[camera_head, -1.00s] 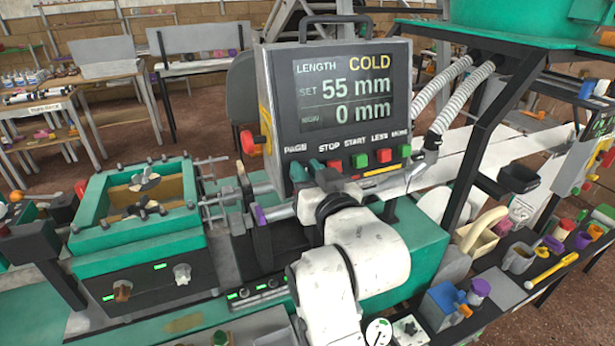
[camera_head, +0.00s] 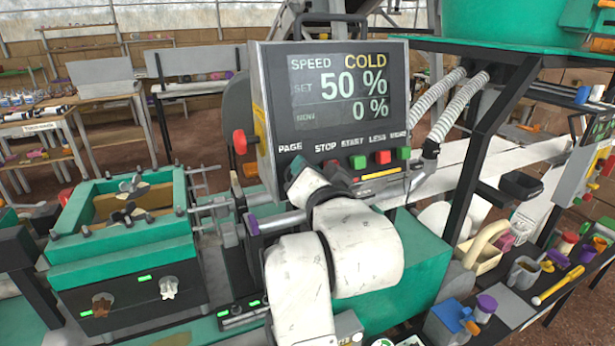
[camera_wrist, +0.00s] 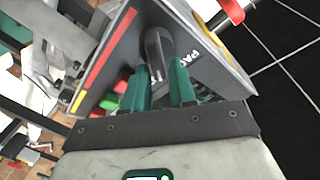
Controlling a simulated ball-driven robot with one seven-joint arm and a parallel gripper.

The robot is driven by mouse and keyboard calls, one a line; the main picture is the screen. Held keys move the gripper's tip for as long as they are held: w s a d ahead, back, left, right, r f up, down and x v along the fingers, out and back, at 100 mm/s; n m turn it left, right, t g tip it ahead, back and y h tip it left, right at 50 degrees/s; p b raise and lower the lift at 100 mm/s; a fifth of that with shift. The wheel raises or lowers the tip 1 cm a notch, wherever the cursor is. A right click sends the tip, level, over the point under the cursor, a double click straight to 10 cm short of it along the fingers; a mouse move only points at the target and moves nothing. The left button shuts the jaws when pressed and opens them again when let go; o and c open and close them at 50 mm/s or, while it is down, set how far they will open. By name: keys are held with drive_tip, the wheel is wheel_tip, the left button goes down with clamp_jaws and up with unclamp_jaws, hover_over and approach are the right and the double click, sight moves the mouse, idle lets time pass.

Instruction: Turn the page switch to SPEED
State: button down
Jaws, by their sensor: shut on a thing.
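The control box's screen (camera_head: 348,90) reads SPEED, COLD, SET 50 % and 0 %. The page switch (camera_wrist: 155,48) is a dark grey knob by the PAGE lettering in the wrist view. My gripper (camera_wrist: 163,80) has its green fingers on either side of the switch's lower end and is shut on it. In the head view my gripper (camera_head: 300,172) is just below the PAGE label. My gripper and wrist hide the switch there.
Green and red buttons (camera_head: 382,157) sit right of the switch under the START, LESS and MORE labels. A red knob (camera_head: 240,141) sticks out from the box's left side.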

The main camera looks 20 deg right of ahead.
idle(0.4)
drive_tip(key=c, duration=1.1)
unclamp_jaws()
drive_tip(key=shift+c, duration=0.2)
drive_tip(key=s+a+b, duration=0.1)
drive_tip(key=s+b, duration=0.1)
drive_tip(key=s, duration=0.8)
drive_tip(key=shift+s+a+r, duration=0.25)
drive_tip(key=shift+s+a, duration=0.05)
drive_tip(key=shift+s, duration=0.05)
drive_tip(key=shift+f, duration=0.1)
